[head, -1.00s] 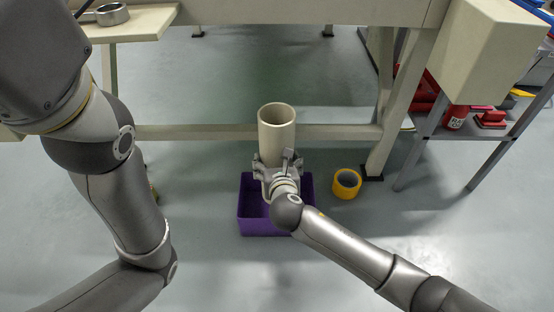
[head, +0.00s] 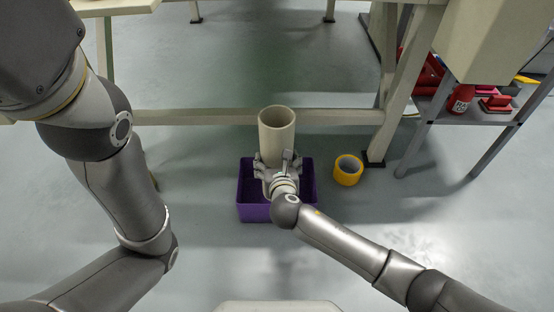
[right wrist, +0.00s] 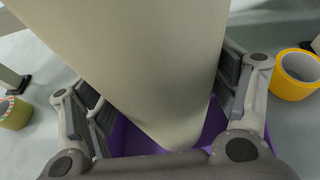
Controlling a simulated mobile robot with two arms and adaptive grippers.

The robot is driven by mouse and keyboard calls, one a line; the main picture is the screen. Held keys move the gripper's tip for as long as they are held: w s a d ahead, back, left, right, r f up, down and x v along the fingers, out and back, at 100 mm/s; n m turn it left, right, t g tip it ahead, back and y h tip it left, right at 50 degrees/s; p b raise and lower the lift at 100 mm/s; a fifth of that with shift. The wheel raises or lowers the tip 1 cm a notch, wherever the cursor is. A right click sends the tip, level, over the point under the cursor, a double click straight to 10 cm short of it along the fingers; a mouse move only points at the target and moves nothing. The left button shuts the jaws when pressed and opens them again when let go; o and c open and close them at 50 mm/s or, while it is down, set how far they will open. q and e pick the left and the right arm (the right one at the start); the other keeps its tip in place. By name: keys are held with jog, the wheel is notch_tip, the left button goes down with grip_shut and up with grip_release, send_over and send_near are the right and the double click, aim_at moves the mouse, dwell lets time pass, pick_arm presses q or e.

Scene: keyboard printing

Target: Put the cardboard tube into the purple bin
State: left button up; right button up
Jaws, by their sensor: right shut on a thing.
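The cardboard tube (head: 277,135) is a pale beige hollow cylinder with its open top facing the head camera. My right gripper (head: 277,170) is shut on the tube, which it holds roughly upright over the purple bin (head: 254,212). In the right wrist view the tube (right wrist: 150,70) fills the middle between the fingers (right wrist: 160,95), and parts of the purple bin (right wrist: 130,142) show below it. The tube's lower end looks to be over or inside the bin; its exact depth is hard to tell. My left gripper is out of view; only my left arm shows.
A roll of yellow tape (head: 347,170) lies on the floor right of the bin. A beige table frame with a crossbar (head: 200,117) stands behind the bin. A grey shelf (head: 440,110) with red items is at the right. The floor in front is clear.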

jog(key=o, duration=1.1)
jog(key=shift+c, duration=0.2)
jog(key=shift+s, duration=0.1)
jog(key=v, duration=1.2)
